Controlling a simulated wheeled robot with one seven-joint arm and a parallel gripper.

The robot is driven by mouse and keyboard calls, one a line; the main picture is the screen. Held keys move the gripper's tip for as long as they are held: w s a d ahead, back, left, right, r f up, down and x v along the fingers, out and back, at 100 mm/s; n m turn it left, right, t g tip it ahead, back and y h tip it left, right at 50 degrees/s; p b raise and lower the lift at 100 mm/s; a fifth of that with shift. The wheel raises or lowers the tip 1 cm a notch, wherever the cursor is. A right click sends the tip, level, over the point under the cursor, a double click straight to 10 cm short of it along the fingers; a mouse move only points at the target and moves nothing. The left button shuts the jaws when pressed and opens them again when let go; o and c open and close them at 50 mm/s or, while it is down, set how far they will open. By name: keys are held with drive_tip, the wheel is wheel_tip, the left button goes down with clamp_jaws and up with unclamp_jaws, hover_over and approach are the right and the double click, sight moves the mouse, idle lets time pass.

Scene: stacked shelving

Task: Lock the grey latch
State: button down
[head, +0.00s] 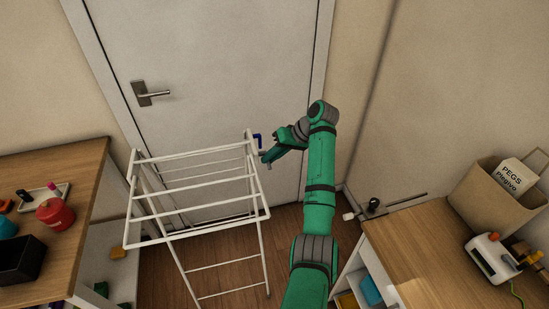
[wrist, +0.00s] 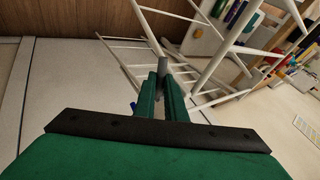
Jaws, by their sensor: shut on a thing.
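A white folding drying rack (head: 196,155) stands upright with its legs spread in front of the door. My gripper (head: 267,159) is at the rack's right side, near its upper right corner. In the wrist view my gripper (wrist: 160,88) has its two green fingers close together, shut on a small grey piece, which looks like the grey latch (wrist: 178,68), beside the white tubes. The fingers partly hide it, so its exact position is hard to tell. A blue piece (head: 258,139) sits just behind the gripper on the rack.
A grey door with a lever handle (head: 150,93) is behind the rack. A wooden shelf unit (head: 75,165) with a red jar (head: 55,214) is at left. Another wooden unit (head: 430,245) with a peg box (head: 492,203) is at right.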

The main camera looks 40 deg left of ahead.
drive_tip(key=shift+s+f, duration=0.25)
drive_tip(key=shift+f, duration=0.05)
drive_tip(key=c, duration=2.1)
unclamp_jaws()
drive_tip(key=shift+a, duration=0.1)
drive_tip(key=shift+r, duration=0.1)
drive_tip(key=shift+w, duration=0.1)
drive_tip(key=v, duration=1.1)
